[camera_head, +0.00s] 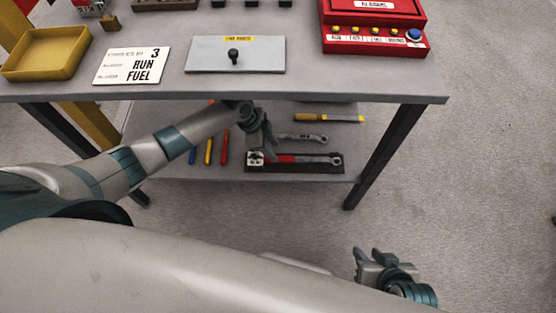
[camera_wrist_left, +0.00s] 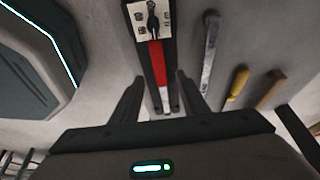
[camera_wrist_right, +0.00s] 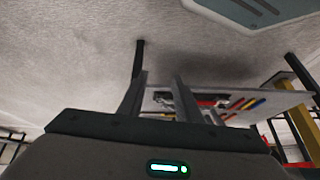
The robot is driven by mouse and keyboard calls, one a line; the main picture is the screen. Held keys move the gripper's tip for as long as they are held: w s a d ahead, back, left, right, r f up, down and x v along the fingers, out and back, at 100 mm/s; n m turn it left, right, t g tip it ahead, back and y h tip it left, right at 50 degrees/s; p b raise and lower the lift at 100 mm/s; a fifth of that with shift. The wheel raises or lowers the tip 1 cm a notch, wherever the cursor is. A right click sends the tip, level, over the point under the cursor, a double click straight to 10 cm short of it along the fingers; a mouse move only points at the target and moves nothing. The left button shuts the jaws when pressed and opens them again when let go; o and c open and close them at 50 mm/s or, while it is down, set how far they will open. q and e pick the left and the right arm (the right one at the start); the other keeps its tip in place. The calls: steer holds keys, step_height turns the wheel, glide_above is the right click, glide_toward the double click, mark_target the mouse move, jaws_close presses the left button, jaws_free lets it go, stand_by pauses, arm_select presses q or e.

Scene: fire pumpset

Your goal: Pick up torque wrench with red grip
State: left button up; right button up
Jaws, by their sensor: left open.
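The torque wrench with a red grip (camera_head: 287,158) lies in a long black tray on the lower shelf. In the left wrist view its red grip (camera_wrist_left: 156,62) runs down between my fingers, with a pale square plate (camera_wrist_left: 152,19) at the far end of the tray. My left gripper (camera_head: 262,155) is over the left part of the tray, open and empty, its fingers either side of the tray's line in the left wrist view (camera_wrist_left: 160,80). Whether they touch anything cannot be told. My right gripper (camera_head: 369,254) is open and empty, low at right, away from the shelf.
A grey wrench (camera_head: 300,137) and a yellow-handled tool (camera_head: 330,118) lie behind the tray. Several coloured-handle tools (camera_head: 209,150) lie left of it. The tabletop (camera_head: 300,85) overhangs the shelf, and a dark leg (camera_head: 378,155) stands at right. The floor at right is clear.

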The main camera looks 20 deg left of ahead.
mark_target(295, 160)
stand_by(0.3)
arm_select(q)
steer(key=x, duration=0.3)
steer(key=b+x, duration=0.1)
steer(key=shift+s+a+f, duration=0.15)
steer(key=shift+a+f, duration=0.15)
steer(key=shift+d+f, duration=0.15)
steer(key=shift+f, duration=0.3)
arm_select(e)
steer(key=shift+w+a+r+t+y, duration=0.1)
steer(key=shift+w+a+t+y, duration=0.1)
steer(key=shift+a, duration=0.2)
steer(key=shift+w+a+r+t+y, duration=0.1)
steer(key=shift+a+t, duration=0.1)
steer(key=shift+a, duration=0.2)
steer(key=shift+s+f, duration=0.1)
arm_select(q)
steer(key=shift+c, duration=0.6)
arm_select(e)
steer(key=shift+d, duration=0.1)
arm_select(q)
jaws_close()
arm_select(e)
steer(key=shift+w+d, duration=0.1)
steer(key=shift+w, duration=0.15)
